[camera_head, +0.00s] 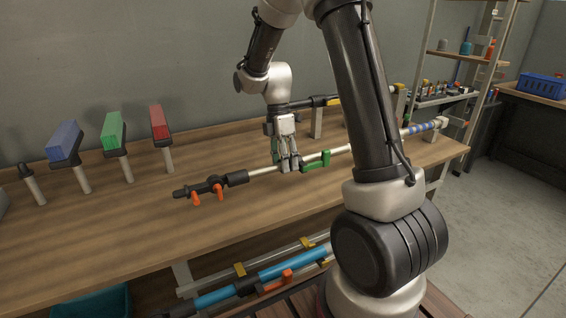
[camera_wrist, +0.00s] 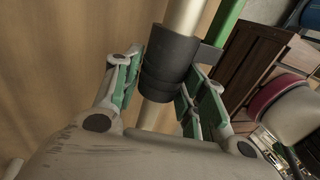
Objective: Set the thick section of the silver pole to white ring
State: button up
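The silver pole (camera_head: 265,171) lies lengthwise above the wooden bench, with a black fitting with orange levers (camera_head: 208,189) at its left end and a green lever clamp (camera_head: 317,163) to the right of my gripper. My gripper (camera_head: 289,166) points down at the pole's middle. In the wrist view, its green-padded fingers (camera_wrist: 163,82) lie on both sides of a black collar (camera_wrist: 168,66) and appear to press on it. A thicker pale tube (camera_wrist: 186,17) leaves the collar at the top, a thinner one (camera_wrist: 149,115) at the bottom. I cannot make out a white ring for certain.
Blue (camera_head: 63,140), green (camera_head: 113,130) and red (camera_head: 159,122) blocks stand on posts at the back left. Blue and white bands (camera_head: 418,129) show near the pole's right end. Other poles (camera_head: 290,259) lie below the bench. The bench front left is clear. My arm hides part of the pole.

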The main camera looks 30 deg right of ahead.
jog(key=shift+o, duration=1)
jog(key=v, duration=1.2)
